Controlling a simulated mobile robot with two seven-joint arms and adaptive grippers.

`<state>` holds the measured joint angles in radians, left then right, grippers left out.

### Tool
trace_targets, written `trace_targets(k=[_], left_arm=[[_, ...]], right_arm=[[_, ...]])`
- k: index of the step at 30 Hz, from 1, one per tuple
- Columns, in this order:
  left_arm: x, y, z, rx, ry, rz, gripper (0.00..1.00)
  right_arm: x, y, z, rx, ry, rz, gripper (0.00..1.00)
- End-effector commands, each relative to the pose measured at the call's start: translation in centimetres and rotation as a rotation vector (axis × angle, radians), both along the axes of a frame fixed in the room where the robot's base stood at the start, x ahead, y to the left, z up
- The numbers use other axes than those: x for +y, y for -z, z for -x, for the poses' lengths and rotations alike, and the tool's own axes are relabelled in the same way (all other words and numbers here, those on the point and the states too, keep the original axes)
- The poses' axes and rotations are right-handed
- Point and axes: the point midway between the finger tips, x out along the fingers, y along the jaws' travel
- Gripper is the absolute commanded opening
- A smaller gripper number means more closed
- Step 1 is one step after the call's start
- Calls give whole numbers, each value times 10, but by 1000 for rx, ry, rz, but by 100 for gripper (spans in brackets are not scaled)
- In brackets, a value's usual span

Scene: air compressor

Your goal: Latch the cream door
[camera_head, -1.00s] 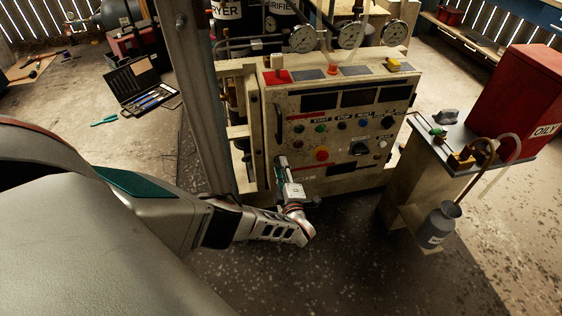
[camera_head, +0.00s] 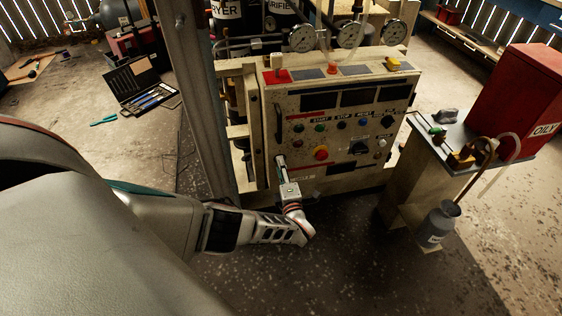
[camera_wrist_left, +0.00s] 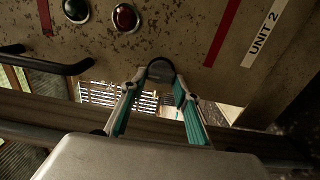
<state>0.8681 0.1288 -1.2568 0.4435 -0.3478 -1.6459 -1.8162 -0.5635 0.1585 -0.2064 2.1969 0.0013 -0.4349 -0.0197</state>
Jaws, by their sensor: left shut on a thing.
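The cream door (camera_head: 335,125) is the worn front panel of the cabinet, with buttons, dark display windows and a black bar handle (camera_head: 278,126) at its left edge. The handle also shows in the left wrist view (camera_wrist_left: 45,65). My left gripper (camera_head: 281,160) is at the door's lower left, below the handle. In the left wrist view its teal-lined fingers (camera_wrist_left: 160,80) are shut on a dark rounded latch piece (camera_wrist_left: 160,65) at the door's edge. The fingers hide part of this piece, so I cannot tell whether it is engaged. My right gripper is not in view.
A small table (camera_head: 455,137) with a grey bottle (camera_head: 438,225) stands right of the cabinet, beside a red bin (camera_head: 515,100). A metal post (camera_head: 198,100) rises left of the cabinet. An open tool case (camera_head: 142,87) lies on the floor at the left.

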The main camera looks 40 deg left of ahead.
Motion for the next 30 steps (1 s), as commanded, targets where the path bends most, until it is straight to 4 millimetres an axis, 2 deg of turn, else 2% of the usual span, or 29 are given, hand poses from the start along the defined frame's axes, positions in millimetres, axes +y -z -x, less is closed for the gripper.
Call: trace_targets(k=[4,5,6,7,14,20,26,30], left_arm=[[-1,1,0,0,1,6,9],[-1,1,0,0,1,6,33],[-1,1,0,0,1,6,43],[-1,1,0,-1,1,5,47],[-1,0,0,1,1,2,47],[-3,1,2,1,1,2,47],[-17,2,14,2,2,5,47],[-38,2,33,2,2,6,47]], right_arm=[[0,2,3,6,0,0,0],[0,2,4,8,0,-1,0],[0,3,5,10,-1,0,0],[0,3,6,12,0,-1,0],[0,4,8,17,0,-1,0],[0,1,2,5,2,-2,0],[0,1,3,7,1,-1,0],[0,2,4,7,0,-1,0]])
